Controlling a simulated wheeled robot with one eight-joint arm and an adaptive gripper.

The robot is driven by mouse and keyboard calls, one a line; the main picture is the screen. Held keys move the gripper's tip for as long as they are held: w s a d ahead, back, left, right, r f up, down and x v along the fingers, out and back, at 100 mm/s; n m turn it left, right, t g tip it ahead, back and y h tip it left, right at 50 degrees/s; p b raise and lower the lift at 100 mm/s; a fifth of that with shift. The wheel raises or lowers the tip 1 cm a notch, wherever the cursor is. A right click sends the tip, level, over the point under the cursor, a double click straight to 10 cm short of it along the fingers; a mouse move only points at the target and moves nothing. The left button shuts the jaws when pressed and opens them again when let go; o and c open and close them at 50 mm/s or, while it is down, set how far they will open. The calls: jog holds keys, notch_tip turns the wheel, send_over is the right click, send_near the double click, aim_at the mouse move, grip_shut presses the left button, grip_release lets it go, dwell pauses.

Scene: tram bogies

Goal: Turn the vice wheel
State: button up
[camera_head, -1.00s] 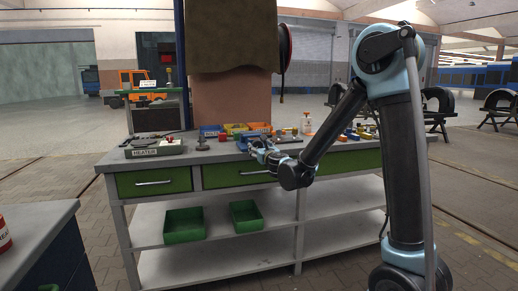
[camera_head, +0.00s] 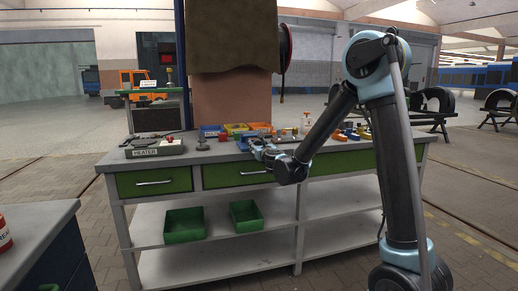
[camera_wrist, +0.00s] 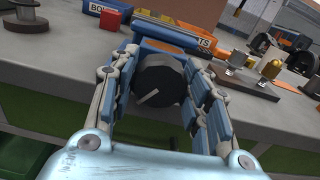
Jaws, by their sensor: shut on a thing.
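The vice wheel is a dark round knob (camera_wrist: 158,82) with a pale line across its face, in the middle of the wrist view. It sits at the front of a blue vice body (camera_wrist: 178,50) on the bench edge. My gripper (camera_wrist: 165,75) has one finger on each side of the wheel, shut on it. In the head view my gripper (camera_head: 258,146) reaches the bench's front edge from the right. The wheel is hidden there by the fingers and too small to make out.
The grey bench (camera_head: 205,156) has green drawers (camera_head: 155,181) just below the vice. Small fittings (camera_wrist: 270,70) stand to the right. A second bench (camera_head: 35,225) is at near left.

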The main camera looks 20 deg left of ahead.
jog(key=shift+n, duration=0.3)
jog(key=n, duration=0.3)
jog(key=shift+n, duration=0.3)
jog(key=n, duration=0.4)
jog(key=shift+n, duration=0.3)
jog(key=n, duration=0.4)
jog(key=shift+s+f, duration=0.1)
jog(key=shift+n, duration=2.2)
jog(key=shift+s+f, duration=0.1)
jog(key=o, duration=1.1)
jog(key=shift+f, duration=0.1)
jog(key=shift+c, duration=0.2)
